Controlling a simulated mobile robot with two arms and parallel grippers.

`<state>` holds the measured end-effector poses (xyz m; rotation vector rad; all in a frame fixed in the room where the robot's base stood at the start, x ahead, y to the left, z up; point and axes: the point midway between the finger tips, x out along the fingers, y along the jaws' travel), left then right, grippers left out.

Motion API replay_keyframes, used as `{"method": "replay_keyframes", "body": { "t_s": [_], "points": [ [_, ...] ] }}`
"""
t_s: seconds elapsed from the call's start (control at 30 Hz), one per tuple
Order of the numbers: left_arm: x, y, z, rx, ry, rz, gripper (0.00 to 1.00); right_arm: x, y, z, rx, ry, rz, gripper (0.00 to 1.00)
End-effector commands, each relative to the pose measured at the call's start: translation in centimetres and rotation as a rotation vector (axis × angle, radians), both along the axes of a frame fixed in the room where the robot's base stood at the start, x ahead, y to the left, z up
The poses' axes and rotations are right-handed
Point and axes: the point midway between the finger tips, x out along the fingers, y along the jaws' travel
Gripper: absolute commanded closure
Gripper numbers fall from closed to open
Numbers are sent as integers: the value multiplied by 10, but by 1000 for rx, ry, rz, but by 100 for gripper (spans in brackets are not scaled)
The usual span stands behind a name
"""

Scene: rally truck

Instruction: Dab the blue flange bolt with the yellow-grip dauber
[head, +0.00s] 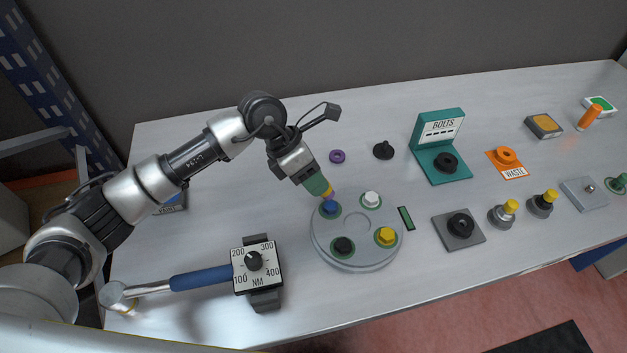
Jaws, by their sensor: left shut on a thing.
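My left gripper (319,186) comes down from the upper left and is shut on the yellow-grip dauber (328,192); only a small yellow part of it shows below the fingers. The blue flange bolt (329,207) sits at the upper left of a round grey hub (357,228), on a green ring. The dauber's lower end is right at the top of the blue bolt; I cannot tell whether they touch. The hub also bears a white bolt (371,199), a yellow bolt (386,236) and a black bolt (343,245). My right gripper is not in view.
A torque wrench (203,278) with a dial block (257,272) lies front left.

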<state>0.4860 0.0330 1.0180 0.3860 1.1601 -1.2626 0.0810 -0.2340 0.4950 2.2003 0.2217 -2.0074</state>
Motion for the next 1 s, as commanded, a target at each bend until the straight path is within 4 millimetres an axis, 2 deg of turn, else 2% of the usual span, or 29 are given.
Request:
{"method": "replay_keyframes", "body": {
  "t_s": [0.03, 0.4, 0.73, 1.0],
  "points": [
    [0, 0, 5, 0, 0, 0, 93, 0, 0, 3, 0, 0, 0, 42],
    [0, 0, 7, 0, -1, -1, 93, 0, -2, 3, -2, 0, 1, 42],
    [0, 0, 33, 0, -1, -1, 93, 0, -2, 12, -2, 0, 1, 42],
    [0, 0, 34, 1, 0, 0, 93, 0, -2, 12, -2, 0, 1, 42]
  ]
}}
